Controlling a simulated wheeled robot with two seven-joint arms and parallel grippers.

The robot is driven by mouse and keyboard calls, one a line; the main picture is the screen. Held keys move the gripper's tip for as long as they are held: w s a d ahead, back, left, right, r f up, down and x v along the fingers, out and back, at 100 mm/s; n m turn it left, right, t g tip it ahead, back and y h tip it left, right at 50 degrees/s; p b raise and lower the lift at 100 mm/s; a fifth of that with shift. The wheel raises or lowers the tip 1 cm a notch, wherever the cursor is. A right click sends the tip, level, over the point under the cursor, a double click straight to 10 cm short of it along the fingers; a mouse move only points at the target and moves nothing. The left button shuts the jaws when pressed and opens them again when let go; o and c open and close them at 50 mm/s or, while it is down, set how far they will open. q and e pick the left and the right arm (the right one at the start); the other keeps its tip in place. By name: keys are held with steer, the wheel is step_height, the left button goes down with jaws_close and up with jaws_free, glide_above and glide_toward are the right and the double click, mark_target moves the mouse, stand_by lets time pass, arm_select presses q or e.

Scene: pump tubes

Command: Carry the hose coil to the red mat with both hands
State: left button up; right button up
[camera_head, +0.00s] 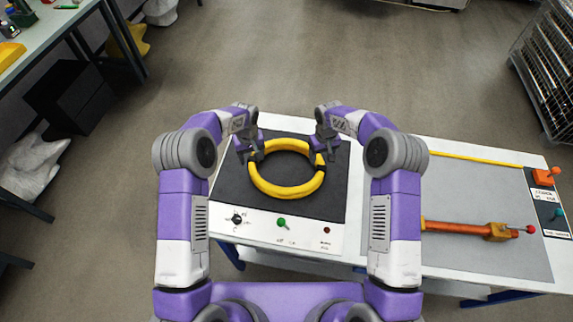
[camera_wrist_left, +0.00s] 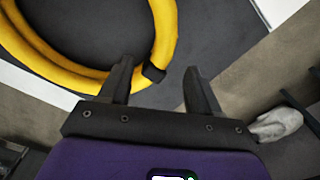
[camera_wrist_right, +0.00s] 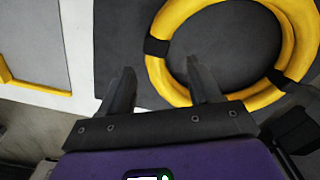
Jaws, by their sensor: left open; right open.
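The hose coil is a yellow ring (camera_head: 286,190) with black bands, lying flat on a dark grey mat (camera_head: 325,207) on the white table. My left gripper (camera_head: 248,152) is open at the coil's left side. In the left wrist view its fingers point toward the coil (camera_wrist_left: 167,30), with a black band (camera_wrist_left: 153,73) in the gap between the fingertips in the picture. My right gripper (camera_head: 327,152) is open at the coil's right side. In the right wrist view a black band (camera_wrist_right: 157,47) shows just beyond its fingertips. I cannot tell whether either gripper touches the coil. I see no red mat.
A grey panel (camera_head: 480,215) to the right holds an orange rod (camera_head: 455,227) with a red-tipped end. An orange block (camera_head: 543,177) with a lever sits at the far right. Knobs line the table's front edge. A wire rack (camera_head: 550,65) and a side table (camera_head: 45,40) stand apart.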

mark_target(254, 164)
arm_select(q)
steer(key=shift+w+f+b, duration=0.35)
steer(key=shift+w+f, duration=0.4)
steer(key=shift+f, duration=0.2)
arm_select(e)
steer(key=shift+w+f, duration=0.75)
steer(key=shift+f, duration=0.25)
arm_select(q)
steer(key=shift+s+r, duration=0.25)
steer(key=shift+s, duration=0.05)
arm_select(e)
steer(key=shift+s+r, duration=0.3)
arm_select(q)
steer(key=shift+w+f, duration=0.1)
steer(key=shift+f, duration=3.75)
arm_select(e)
steer(key=shift+w+f, duration=0.1)
steer(key=shift+f, duration=3.8)
arm_select(q)
steer(key=shift+c, duration=0.4)
arm_select(e)
steer(key=shift+c, duration=0.4)
arm_select(q)
jaws_close()
arm_select(e)
jaws_close()
steer(key=shift+r, duration=0.1)
